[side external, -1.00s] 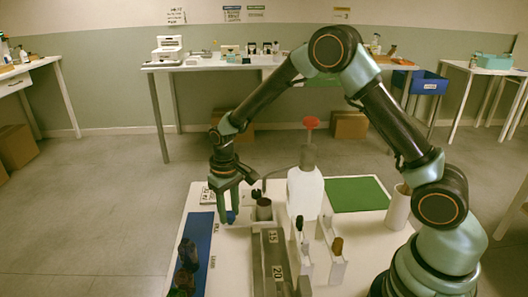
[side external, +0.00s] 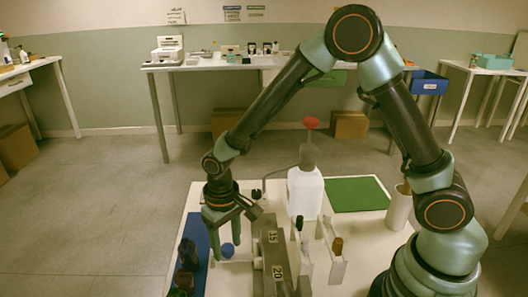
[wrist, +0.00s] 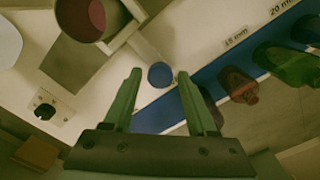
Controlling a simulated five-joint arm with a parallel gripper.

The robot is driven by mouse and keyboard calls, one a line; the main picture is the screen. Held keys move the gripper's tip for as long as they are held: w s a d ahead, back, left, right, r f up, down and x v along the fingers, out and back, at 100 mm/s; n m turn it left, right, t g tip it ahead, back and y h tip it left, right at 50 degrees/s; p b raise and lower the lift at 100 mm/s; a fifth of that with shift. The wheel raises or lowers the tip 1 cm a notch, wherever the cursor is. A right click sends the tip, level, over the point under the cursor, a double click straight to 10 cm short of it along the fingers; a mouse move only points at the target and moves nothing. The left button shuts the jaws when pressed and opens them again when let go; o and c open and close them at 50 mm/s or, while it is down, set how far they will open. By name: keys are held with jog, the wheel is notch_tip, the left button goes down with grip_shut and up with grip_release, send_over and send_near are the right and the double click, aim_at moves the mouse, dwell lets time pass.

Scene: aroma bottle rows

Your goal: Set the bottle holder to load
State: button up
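My gripper (side external: 225,250) points down over the left part of the white table. Its fingers are open around a blue round knob (side external: 227,250), with gaps on both sides of it in the wrist view (wrist: 160,75). The knob looks like part of the bottle holder, but its link is hard to make out. A dark round cup (wrist: 80,18) on a grey piece shows at the wrist view's upper left; I cannot make it out in the side view. A grey block (side external: 268,225) stands right of my gripper. No load mark is readable.
A blue strip (wrist: 222,80) with several dark bottles lies left of my gripper, marked 15 mm and 20 mm. A grey channel marked 15 and 20, a white pump bottle (side external: 305,192), small stands (side external: 333,255) and a green mat (side external: 357,194) stand to the right.

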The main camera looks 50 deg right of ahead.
dwell(0.3)
notch_tip(320, 180, up, 12)
dwell(0.5)
jog(key=s+d+r+t, duration=0.5)
jog(key=s+d+r, duration=0.4)
jog(key=d, duration=0.4)
jog(key=shift+d+r+t, duration=0.2)
jog(key=shift+t, duration=0.1)
dwell(1.2)
